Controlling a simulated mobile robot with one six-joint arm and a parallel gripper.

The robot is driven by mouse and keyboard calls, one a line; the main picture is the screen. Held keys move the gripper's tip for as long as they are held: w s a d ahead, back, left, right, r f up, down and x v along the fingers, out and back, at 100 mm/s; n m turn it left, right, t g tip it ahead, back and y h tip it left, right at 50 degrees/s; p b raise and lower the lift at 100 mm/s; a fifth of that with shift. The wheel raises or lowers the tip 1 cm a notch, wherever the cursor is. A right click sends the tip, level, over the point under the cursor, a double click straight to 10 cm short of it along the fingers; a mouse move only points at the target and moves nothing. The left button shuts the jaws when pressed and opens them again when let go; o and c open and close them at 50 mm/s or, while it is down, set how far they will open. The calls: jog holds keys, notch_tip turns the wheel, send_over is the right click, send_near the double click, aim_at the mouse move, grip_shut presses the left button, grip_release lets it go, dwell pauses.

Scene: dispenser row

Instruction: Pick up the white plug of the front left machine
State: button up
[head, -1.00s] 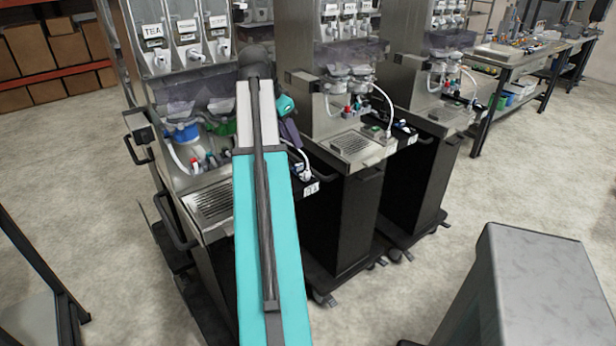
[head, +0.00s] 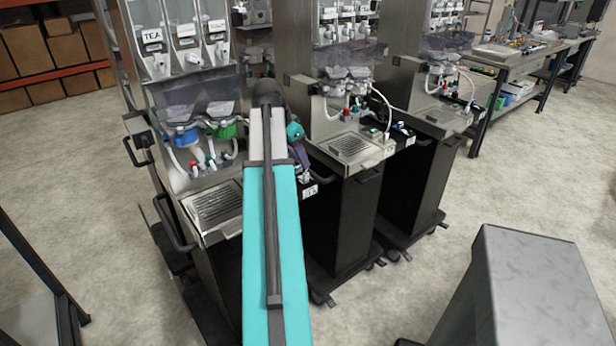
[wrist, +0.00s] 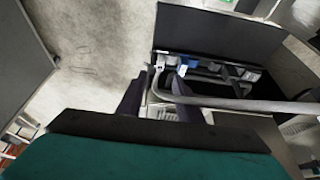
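The front left machine (head: 219,202) stands left of the centre in the head view, with my arm across its right side. Its white plug is mostly hidden there behind my wrist; a small pale piece shows near the dark side box (head: 311,190). My gripper (head: 301,168) is low over that box, mostly hidden by my arm. In the wrist view, the two dark fingers of my gripper (wrist: 158,104) stand apart, so it is open. A white plug-like piece (wrist: 160,64) shows just beyond the fingers, beside a blue piece (wrist: 187,65). I cannot tell whether the fingers touch anything.
A pale curved bar or cable (wrist: 250,103) crosses close to the right finger in the wrist view. Two similar machines (head: 350,145) stand to the right. A grey block (head: 530,285) stands at the front right. The floor between is clear.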

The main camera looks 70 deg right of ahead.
aim_at(307, 173)
jog(key=shift+s+d+f, duration=0.1)
jog(key=shift+d+f, duration=0.05)
jog(key=shift+f, duration=0.25)
jog(key=shift+p+x, duration=0.85)
jog(key=shift+x, duration=1.7)
jog(key=shift+s, duration=0.1)
grip_shut()
